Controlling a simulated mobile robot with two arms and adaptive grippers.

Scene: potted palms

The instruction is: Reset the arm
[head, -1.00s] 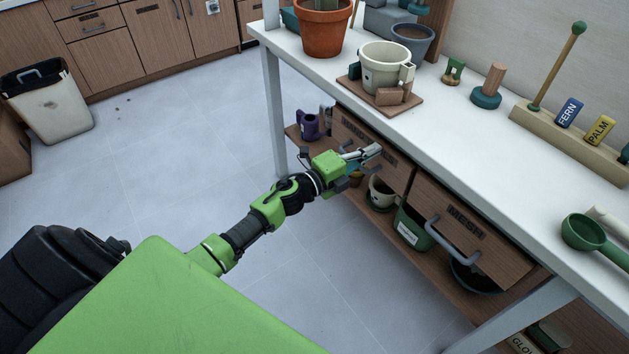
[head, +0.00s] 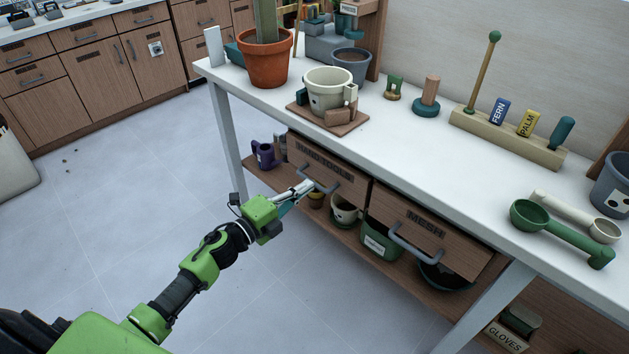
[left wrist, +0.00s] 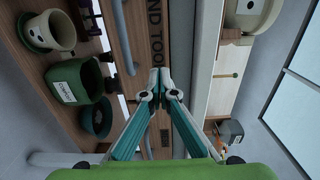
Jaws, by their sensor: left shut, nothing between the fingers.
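My left gripper (head: 308,187) is shut and empty, its arm reaching in from the lower left. In the head view its fingertips are at the handle (head: 326,187) of the left wooden drawer (head: 352,184) under the white bench; whether they touch it I cannot tell. In the left wrist view the gripper's fingers (left wrist: 160,76) meet in front of the wooden drawer front (left wrist: 128,38), whose dark lettering reads partly "ND TOOL". My right gripper is not in view.
A MESH drawer (head: 432,235) is right of the arm. Pots stand on the low shelf (head: 345,238).

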